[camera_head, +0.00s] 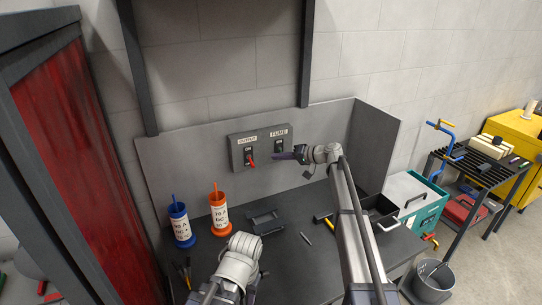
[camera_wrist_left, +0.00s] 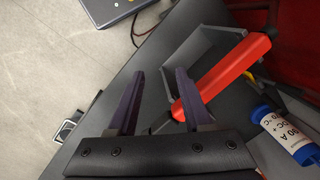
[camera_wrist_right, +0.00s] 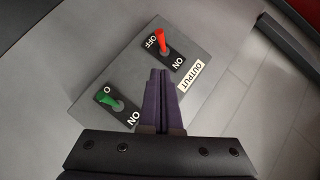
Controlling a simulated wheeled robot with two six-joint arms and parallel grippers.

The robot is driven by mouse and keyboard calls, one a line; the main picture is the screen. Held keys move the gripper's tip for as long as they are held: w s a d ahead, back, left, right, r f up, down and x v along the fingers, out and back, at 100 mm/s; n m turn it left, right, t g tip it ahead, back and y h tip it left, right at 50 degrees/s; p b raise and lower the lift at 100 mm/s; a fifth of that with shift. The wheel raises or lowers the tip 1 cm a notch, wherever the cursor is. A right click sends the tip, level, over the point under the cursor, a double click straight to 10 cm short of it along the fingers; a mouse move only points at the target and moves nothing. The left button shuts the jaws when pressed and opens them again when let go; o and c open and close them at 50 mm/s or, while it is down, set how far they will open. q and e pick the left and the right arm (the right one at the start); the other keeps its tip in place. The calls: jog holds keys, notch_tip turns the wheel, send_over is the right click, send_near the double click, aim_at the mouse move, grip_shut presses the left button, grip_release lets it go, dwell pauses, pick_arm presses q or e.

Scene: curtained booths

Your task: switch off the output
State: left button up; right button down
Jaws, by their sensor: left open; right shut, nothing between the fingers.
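A grey switch box (camera_head: 262,147) is on the back panel; it also shows in the right wrist view (camera_wrist_right: 92,82). The OUTPUT switch has a red lever (camera_head: 251,162), which points down, towards the OFF end; the right wrist view shows the red lever (camera_wrist_right: 162,46) beside the OFF mark. My right gripper (camera_head: 276,157) is shut and empty in front of the box, its tips just short of the red lever in the right wrist view (camera_wrist_right: 160,74). I cannot tell whether they touch the box. My left gripper (camera_wrist_left: 156,88) is open and empty over the bench.
The FUME switch with a green lever (camera_wrist_right: 109,99) is beside OUTPUT. Blue (camera_head: 180,226) and orange (camera_head: 219,212) rod holders stand on the dark bench. A small dark tray (camera_head: 264,221) and a red-handled tool (camera_wrist_left: 222,74) lie nearby. A red curtain (camera_head: 75,150) is at left.

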jog(key=s+d, duration=0.3)
jog(key=d, duration=0.2)
jog(key=shift+s+d+r, duration=0.15)
jog(key=shift+r, duration=0.05)
jog(key=shift+d, duration=0.1)
